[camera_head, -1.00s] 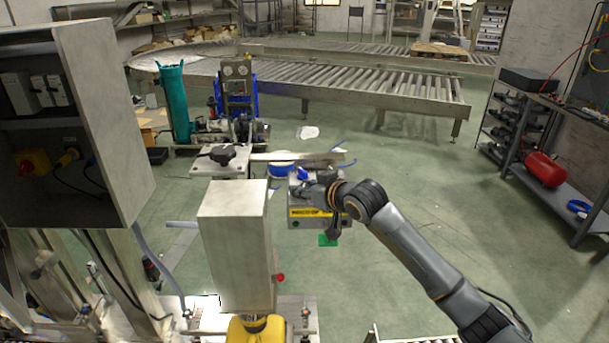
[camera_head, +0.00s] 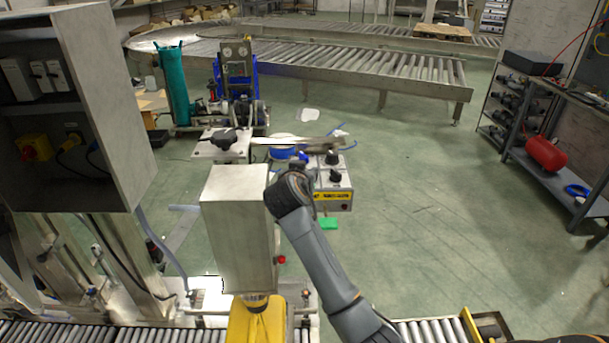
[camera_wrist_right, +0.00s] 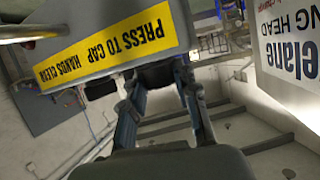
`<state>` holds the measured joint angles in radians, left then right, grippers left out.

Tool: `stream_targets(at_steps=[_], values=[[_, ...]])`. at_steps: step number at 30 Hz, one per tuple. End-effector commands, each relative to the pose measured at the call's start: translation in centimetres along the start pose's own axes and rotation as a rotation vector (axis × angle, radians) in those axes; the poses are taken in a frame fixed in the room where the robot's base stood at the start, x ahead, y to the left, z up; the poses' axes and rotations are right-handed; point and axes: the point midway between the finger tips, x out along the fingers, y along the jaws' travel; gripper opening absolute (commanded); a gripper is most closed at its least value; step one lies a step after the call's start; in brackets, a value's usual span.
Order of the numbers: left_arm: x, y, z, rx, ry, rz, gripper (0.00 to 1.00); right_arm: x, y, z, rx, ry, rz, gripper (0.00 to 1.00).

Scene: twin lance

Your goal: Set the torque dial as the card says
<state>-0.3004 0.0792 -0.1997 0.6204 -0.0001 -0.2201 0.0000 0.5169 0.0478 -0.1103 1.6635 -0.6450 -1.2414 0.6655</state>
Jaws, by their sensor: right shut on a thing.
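A grey control box (camera_head: 345,188) with a yellow label stands behind the steel column in the head view. Black knobs (camera_head: 335,175) show on its top. My right gripper's fingers are hidden behind my wrist in the head view, at the box's left side. In the right wrist view my right gripper (camera_wrist_right: 163,82) is shut on a dark knob (camera_wrist_right: 160,72) beside the labelled box (camera_wrist_right: 95,25); its fingers partly cover the knob. The label reads "PRESS TO CAP HANDS CLEAR". The dial's setting is unreadable. I cannot make out the card. My left gripper is out of view.
The steel column (camera_head: 238,235) stands directly left of my right wrist. An electrical cabinet (camera_head: 105,110) is at the left. A white lettered sign (camera_wrist_right: 290,40) is close at the right in the wrist view. A roller conveyor (camera_head: 370,75) runs behind; open floor lies to the right.

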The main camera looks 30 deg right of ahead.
Motion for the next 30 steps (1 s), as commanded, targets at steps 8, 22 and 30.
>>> stream_targets(at_steps=[8,22,30], values=[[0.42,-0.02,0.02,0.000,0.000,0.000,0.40,0.05,-0.03,0.12,0.019,-0.002,0.051,0.00],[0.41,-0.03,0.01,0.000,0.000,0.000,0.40,0.06,0.02,0.08,0.020,-0.002,0.055,0.42],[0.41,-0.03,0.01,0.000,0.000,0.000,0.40,0.05,0.03,0.04,0.020,-0.001,0.055,0.54]])
